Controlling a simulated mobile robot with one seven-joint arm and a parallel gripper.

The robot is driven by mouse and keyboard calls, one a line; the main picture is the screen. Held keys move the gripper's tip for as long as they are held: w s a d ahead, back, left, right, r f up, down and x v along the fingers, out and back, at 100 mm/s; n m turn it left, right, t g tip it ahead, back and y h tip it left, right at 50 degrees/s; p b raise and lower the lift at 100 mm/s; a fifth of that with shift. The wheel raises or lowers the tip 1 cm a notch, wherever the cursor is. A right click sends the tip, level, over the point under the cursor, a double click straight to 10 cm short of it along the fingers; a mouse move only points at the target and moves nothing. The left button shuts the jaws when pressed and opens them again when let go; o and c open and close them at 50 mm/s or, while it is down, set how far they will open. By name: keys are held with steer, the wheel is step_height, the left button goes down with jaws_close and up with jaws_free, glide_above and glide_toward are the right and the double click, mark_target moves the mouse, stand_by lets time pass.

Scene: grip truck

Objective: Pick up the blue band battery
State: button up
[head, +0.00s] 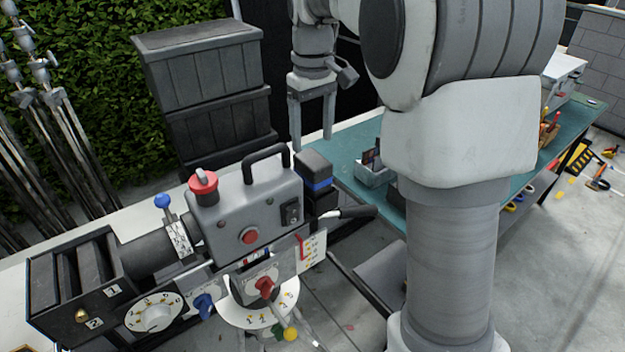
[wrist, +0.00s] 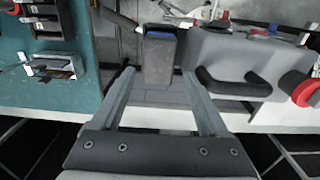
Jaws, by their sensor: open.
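The blue band battery (head: 318,184) is a black block with a blue stripe, upright at the right end of the grey machine, by its black handle. In the wrist view the battery (wrist: 160,58) shows between and beyond my fingertips, with its blue stripe near the top. My gripper (head: 312,142) hangs fingers down above and behind the battery in the head view. It is open and empty, with both fingers apart from the battery. The wrist view also shows my gripper (wrist: 159,76) with nothing between the fingers.
A teal table (head: 350,150) with a small metal tray (head: 372,172) stands behind on the right. Dark crates (head: 205,80) are stacked at the back left.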

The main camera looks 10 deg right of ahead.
mark_target(313, 158)
steer(key=shift+f, duration=3.35)
jaws_close()
steer(key=shift+w, duration=0.1)
